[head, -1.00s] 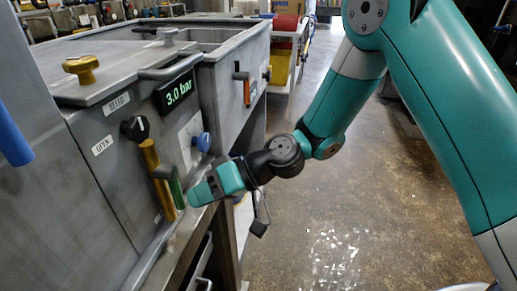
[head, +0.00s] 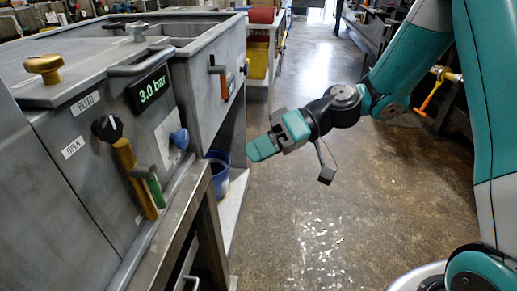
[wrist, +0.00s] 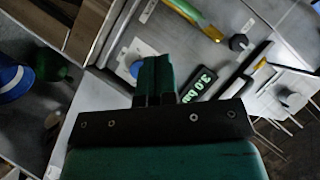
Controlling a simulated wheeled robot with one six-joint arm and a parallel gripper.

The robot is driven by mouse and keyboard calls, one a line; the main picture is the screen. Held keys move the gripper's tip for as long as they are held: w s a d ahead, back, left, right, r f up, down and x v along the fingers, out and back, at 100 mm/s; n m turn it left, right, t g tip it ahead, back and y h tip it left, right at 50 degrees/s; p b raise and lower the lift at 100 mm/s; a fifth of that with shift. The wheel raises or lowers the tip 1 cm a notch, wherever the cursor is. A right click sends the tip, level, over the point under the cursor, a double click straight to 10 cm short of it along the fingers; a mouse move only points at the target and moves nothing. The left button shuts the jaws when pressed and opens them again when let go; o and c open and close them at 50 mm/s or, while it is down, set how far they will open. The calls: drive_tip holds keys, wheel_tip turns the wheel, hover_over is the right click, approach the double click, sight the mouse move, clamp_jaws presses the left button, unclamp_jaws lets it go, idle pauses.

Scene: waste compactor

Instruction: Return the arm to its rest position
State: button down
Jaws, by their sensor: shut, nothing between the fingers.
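My gripper (head: 262,148) is in the middle of the head view, over the aisle floor and to the right of the compactor. Its fingers are together, with nothing between them, and point left toward the machine without touching it. The closed fingers also show in the wrist view (wrist: 155,75). My teal arm (head: 400,70) reaches in from the right, bent at the elbow.
A blue bucket (head: 217,172) stands on the low shelf beside the machine. A shelf with a red roll (head: 262,16) and a yellow bin (head: 257,60) is behind. Dark racks line the right. The aisle floor (head: 310,215) is open, with scattered bright bits.

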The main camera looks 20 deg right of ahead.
drive_tip(key=s+d+r+h, duration=0.1)
drive_tip(key=s+r+h, duration=0.15)
drive_tip(key=s, duration=0.35)
drive_tip(key=s+d+r+m+h, duration=0.1)
drive_tip(key=s+r+h, duration=0.1)
drive_tip(key=s+h, duration=0.25)
drive_tip(key=s+d+r+h, duration=0.1)
drive_tip(key=s+r+h, duration=0.1)
drive_tip(key=s, duration=0.5)
wheel_tip(320, 180, up, 11)
drive_tip(key=p, duration=1.2)
drive_tip(key=shift+w, duration=0.4)
